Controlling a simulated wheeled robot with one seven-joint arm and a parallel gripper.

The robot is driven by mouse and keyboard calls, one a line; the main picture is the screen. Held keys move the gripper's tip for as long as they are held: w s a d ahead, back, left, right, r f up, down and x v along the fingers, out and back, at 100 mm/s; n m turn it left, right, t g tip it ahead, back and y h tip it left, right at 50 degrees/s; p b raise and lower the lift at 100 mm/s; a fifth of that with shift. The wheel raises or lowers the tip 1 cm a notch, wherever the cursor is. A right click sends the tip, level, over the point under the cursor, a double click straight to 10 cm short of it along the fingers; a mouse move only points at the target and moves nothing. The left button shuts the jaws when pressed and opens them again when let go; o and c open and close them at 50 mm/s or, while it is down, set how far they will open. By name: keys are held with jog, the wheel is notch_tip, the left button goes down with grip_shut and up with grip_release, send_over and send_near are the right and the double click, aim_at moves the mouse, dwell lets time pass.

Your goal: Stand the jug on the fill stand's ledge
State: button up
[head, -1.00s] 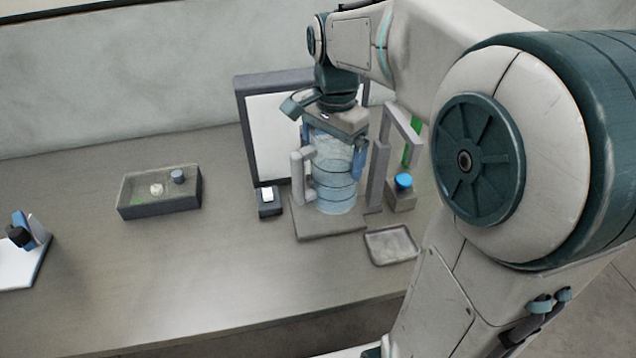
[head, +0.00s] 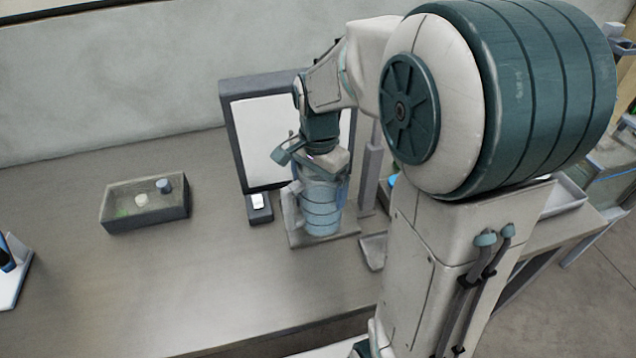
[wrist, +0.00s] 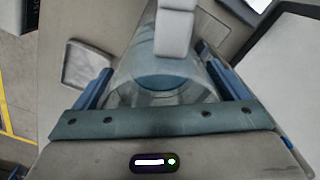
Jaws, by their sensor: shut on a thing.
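The jug (head: 321,212) is a clear cylinder with bluish contents and a pale grey handle (head: 292,205) on its left side. It looks upright in the head view. My gripper (head: 318,180) comes down from above and is shut on the jug's upper part. In the wrist view the jug (wrist: 165,85) lies between the two blue fingers of my gripper (wrist: 166,90). The grey fill stand (head: 369,185) has an upright post, partly hidden by my arm, and a flat ledge (head: 298,239) below the jug. I cannot tell whether the jug's bottom touches the ledge.
A white panel in a dark frame (head: 232,135) stands behind the jug, with a small dark device (head: 259,208) in front. A small grey tray (head: 373,252) lies right of the ledge, partly hidden. An open box (head: 118,222) stands left. The table between is clear.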

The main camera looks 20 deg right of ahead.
jog(key=shift+f, duration=0.15)
jog(key=o, duration=1.1)
jog(key=shift+f, duration=0.1)
jog(key=shift+c, duration=0.2)
notch_tip(320, 180, up, 11)
jog(key=s+f+n+t, duration=0.3)
jog(key=s+f+n, duration=0.3)
jog(key=s+n, duration=0.5)
jog(key=shift+s+d, duration=0.35)
jog(key=shift+s, duration=0.95)
